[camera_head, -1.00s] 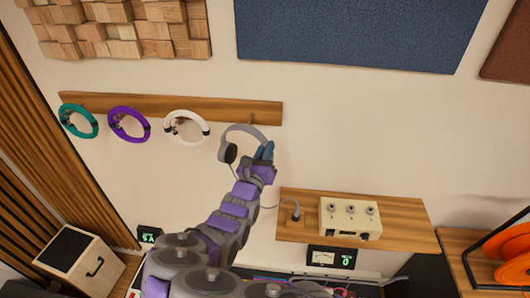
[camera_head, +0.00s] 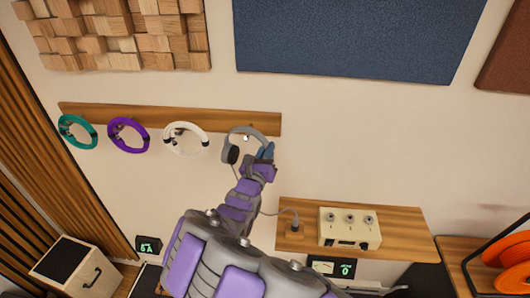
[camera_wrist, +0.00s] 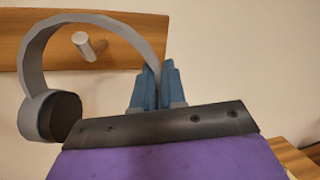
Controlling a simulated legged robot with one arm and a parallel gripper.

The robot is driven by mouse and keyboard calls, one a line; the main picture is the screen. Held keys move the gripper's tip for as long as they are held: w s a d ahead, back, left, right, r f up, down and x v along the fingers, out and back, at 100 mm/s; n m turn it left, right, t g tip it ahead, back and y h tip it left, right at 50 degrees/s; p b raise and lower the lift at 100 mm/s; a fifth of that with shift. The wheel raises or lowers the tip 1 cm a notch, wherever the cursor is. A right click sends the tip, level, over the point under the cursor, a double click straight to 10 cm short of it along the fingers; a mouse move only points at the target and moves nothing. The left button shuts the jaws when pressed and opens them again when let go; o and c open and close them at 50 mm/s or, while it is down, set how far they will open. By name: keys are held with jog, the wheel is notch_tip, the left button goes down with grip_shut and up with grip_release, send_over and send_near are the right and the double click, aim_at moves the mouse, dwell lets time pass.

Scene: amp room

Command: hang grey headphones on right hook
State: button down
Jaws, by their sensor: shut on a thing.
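The grey headphones (camera_head: 246,131) are in my gripper (camera_head: 266,153), in front of the right end of the wooden rail (camera_head: 100,109). In the wrist view my gripper (camera_wrist: 158,84) is shut on the right side of the headband (camera_wrist: 122,27), with the dark ear cup (camera_wrist: 60,116) hanging at the left. The right hook (camera_wrist: 88,46), a pale peg, shows inside the headband's arch, below its top. I cannot tell whether the band touches the peg. The other ear cup is hidden behind my gripper.
A wooden shelf (camera_head: 400,236) with a cream control box (camera_head: 349,228) is at the lower right. A cable runs from the headphones to the shelf.

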jog(key=shift+w, duration=0.5)
jog(key=shift+w+f, duration=0.4)
jog(key=shift+f, duration=0.15)
jog(key=shift+w+f, duration=0.2)
jog(key=shift+f, duration=0.35)
jog(key=shift+f, duration=0.1)
jog(key=c, duration=1.1)
grip_release()
jog(key=shift+s+a+f, duration=0.1)
jog(key=shift+s+a, duration=0.1)
jog(key=shift+s, duration=0.35)
jog(key=b+v, duration=0.1)
jog(key=v, duration=1.5)
jog(key=shift+b, duration=0.35)
